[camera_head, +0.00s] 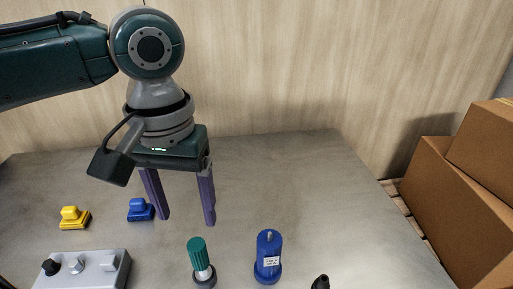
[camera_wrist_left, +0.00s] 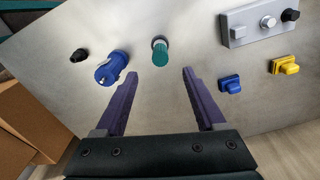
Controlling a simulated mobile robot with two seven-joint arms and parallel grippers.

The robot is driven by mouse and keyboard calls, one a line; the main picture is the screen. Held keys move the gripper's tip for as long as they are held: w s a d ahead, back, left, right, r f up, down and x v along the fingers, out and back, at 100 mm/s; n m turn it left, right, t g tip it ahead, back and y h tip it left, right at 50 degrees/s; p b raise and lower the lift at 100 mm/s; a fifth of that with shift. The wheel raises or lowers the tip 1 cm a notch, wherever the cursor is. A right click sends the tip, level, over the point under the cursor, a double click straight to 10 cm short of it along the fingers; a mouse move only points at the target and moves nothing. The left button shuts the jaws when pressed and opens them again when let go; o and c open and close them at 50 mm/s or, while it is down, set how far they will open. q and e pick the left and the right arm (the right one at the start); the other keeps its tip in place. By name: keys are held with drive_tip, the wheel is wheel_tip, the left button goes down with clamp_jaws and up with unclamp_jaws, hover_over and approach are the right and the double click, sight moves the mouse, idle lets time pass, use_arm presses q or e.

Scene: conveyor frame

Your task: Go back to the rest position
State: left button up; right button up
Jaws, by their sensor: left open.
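My left gripper (camera_head: 188,222) comes in from the left in the head view and hangs above the grey table (camera_head: 300,175). Its two purple fingers are apart, with nothing between them. In the left wrist view the same gripper (camera_wrist_left: 157,78) has its fingers spread over the table. My right gripper shows in neither view.
A green-capped cylinder (camera_head: 197,255), a blue cylinder (camera_head: 268,258) and a black part (camera_head: 321,282) stand at the front. A blue block (camera_head: 140,210), a yellow block (camera_head: 74,218) and a grey box with knobs (camera_head: 95,272) are left. Cardboard boxes (camera_head: 440,205) are right.

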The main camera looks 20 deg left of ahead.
use_arm(q)
drive_tip(key=shift+r, duration=0.25)
drive_tip(key=s+d+m+t+h+p, duration=0.2)
drive_tip(key=s+d+m, duration=0.3)
drive_tip(key=s+d, duration=0.4)
drive_tip(key=s+a+r+t+y+p, duration=0.1)
drive_tip(key=s+a+r, duration=0.1)
drive_tip(key=s+a, duration=0.35)
wheel_tip(320, 180, up, 38)
drive_tip(key=s+p, duration=0.1)
drive_tip(key=p, duration=3.7)
drive_tip(key=shift+a+r+y, duration=0.2)
drive_tip(key=shift+r+y, duration=0.05)
drive_tip(key=shift+y, duration=0.15)
